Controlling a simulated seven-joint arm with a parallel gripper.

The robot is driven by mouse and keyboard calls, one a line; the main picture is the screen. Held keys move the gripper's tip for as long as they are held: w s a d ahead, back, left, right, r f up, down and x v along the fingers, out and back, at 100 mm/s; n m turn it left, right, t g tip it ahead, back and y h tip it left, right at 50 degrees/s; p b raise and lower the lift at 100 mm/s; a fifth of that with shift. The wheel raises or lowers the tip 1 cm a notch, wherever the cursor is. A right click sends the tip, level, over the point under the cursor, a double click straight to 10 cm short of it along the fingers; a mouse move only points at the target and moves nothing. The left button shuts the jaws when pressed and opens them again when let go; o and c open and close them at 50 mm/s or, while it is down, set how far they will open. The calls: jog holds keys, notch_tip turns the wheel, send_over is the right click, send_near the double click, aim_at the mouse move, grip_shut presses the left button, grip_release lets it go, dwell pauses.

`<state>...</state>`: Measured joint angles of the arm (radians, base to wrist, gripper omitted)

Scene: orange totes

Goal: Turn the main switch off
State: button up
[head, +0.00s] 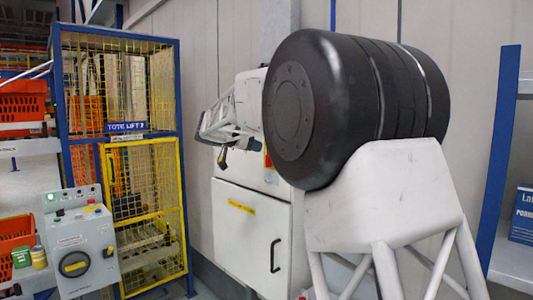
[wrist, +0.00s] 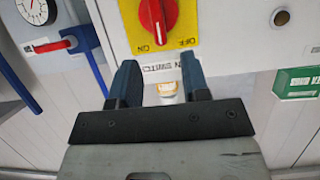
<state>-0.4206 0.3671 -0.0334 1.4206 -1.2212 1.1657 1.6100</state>
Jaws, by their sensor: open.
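The main switch is a red rotary knob (wrist: 158,16) on a yellow plate (wrist: 187,30) in the wrist view, which shows its lettering upside down. A label reading partly "SWITCH" (wrist: 170,66) lies below the plate, partly hidden by my fingers. My gripper (wrist: 159,64) is open and empty, its two blue-grey fingers apart and below the knob in the picture, not around it. In the head view a red and yellow patch (head: 267,158) shows on the white cabinet, mostly hidden behind the black cylinder.
The head view shows a grey control box (head: 93,240) with a black-and-yellow rotary knob and a caged tote lift (head: 143,127).

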jog(key=shift+x, duration=3.95)
grip_shut()
